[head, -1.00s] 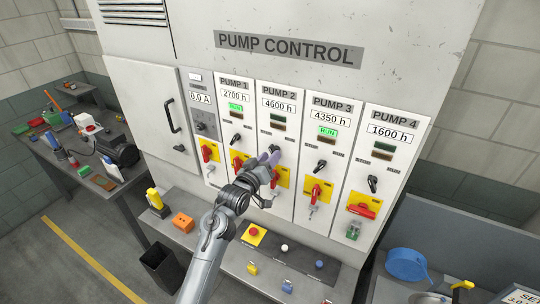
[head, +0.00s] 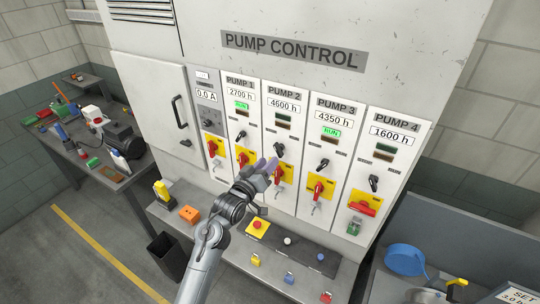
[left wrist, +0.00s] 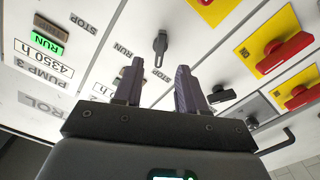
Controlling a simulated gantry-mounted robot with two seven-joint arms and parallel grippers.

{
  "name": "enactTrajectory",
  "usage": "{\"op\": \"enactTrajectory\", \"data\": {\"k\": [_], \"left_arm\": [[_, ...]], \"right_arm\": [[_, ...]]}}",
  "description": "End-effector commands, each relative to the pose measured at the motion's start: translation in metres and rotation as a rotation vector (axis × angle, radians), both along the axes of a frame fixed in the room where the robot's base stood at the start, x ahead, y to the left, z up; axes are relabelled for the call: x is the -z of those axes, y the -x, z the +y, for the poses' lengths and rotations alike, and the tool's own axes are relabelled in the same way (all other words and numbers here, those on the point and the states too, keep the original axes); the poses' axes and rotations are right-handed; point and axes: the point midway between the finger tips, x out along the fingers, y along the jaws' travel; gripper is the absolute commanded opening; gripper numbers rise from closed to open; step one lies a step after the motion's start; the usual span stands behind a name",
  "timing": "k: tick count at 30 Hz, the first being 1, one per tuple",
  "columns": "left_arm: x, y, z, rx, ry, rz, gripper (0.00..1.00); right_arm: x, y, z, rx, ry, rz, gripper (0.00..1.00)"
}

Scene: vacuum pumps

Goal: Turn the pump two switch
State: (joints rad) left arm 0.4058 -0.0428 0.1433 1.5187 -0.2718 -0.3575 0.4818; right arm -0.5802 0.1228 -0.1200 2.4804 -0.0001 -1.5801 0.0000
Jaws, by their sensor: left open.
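The pump two switch (head: 279,150) is a small black lever knob on the PUMP 2 panel, above a yellow plate with a red handle (head: 277,174). Both pump 2 lamps (head: 283,120) are dark. My left gripper (head: 268,166) is open and empty in front of the panel, just below and left of the switch in the head view. In the left wrist view, the switch (left wrist: 160,42) lies ahead of the gap between the two purple fingers (left wrist: 160,68), with no visible contact. That view is roughly upside down. My right gripper is not in view.
The pump 1 switch (head: 241,136) and pump 3 switch (head: 323,164) flank it closely, with red handles below. Pump 1 and pump 3 show green RUN lamps. A ledge with a red button (head: 257,225) and coloured padlocks juts out below. A cluttered bench (head: 92,160) stands left.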

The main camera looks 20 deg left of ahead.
Motion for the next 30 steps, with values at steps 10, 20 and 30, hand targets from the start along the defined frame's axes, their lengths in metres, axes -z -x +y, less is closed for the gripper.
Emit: {"op": "enactTrajectory", "data": {"k": [10,20,30], "left_arm": [[0.000,0.018,0.003,0.000,-0.001,0.000,0.40],[0.000,0.018,0.003,0.000,-0.001,0.000,0.40],[0.061,0.039,0.004,0.000,-0.008,0.090,0.40]], "right_arm": [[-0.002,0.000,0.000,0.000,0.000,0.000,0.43],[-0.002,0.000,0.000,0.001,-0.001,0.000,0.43],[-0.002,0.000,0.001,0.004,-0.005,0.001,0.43]]}}
